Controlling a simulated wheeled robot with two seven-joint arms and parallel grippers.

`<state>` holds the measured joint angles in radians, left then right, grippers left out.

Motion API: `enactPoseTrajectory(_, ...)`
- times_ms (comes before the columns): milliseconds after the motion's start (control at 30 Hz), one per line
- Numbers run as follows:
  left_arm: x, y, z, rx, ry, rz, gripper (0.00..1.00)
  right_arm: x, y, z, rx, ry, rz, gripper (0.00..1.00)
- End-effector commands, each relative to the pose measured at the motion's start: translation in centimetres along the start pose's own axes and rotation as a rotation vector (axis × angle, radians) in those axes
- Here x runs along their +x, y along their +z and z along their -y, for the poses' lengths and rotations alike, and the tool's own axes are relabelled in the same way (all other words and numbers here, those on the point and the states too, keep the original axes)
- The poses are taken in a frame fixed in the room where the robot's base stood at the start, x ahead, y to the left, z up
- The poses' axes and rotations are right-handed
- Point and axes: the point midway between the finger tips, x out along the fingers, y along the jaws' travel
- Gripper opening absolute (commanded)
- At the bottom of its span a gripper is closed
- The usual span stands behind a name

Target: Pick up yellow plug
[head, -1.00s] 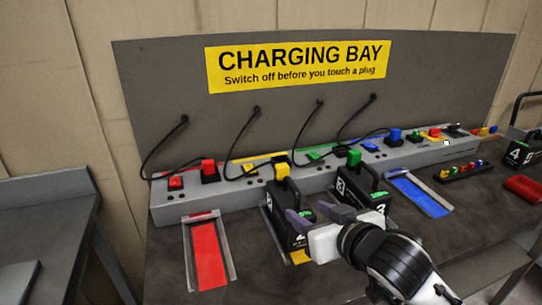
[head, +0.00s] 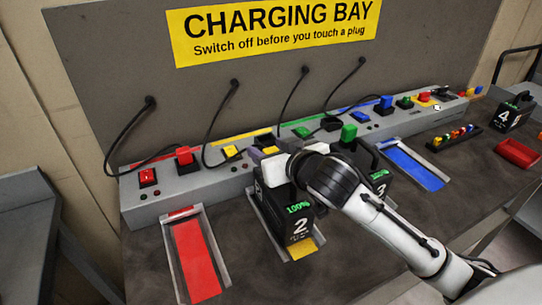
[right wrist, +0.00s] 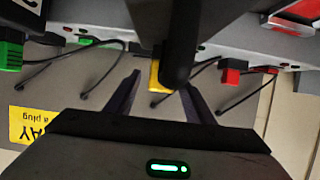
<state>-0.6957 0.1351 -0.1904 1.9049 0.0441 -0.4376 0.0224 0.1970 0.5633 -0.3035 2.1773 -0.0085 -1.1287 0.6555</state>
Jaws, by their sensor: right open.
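The yellow plug (right wrist: 154,74) shows in the right wrist view between the two finger lines, partly hidden by a dark bar-shaped handle (right wrist: 181,45). In the head view my right gripper covers most of the plug. My right gripper (head: 262,153) is open, just above and behind battery 2 (head: 296,222), at the charging strip. Its two dark fingers also show in the right wrist view (right wrist: 159,98), apart with nothing clearly held. I cannot tell whether they touch the plug. The yellow switch (head: 231,151) is left of the gripper. My left gripper is out of view.
A red plug (head: 184,154) and red switch (head: 147,177) are to the left. A green plug (head: 349,132) is right, over battery 3 (head: 381,188). Black cables hang from the back panel (head: 110,70). The red bay (head: 197,262) and blue bay (head: 415,165) are empty.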

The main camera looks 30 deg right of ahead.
Motion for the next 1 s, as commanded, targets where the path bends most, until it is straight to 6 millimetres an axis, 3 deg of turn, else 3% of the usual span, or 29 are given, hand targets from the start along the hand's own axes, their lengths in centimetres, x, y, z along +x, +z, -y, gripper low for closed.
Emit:
enactPoseTrajectory(200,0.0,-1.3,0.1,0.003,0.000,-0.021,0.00,2.5,0.0,0.1,0.001,0.000,0.001,0.48)
enactPoseTrajectory(433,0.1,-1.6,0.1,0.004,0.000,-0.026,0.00,2.7,0.0,0.1,0.001,-0.001,-0.001,0.48)
enactPoseTrajectory(467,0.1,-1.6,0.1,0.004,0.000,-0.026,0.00,2.6,0.0,0.1,0.001,-0.001,-0.001,0.47)
enactPoseTrajectory(733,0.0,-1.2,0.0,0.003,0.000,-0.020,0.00,2.6,0.1,0.1,0.001,-0.001,0.000,0.03)
enactPoseTrajectory(1000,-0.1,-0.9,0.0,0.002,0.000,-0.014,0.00,2.5,-0.4,0.0,0.001,0.000,-0.003,0.03)
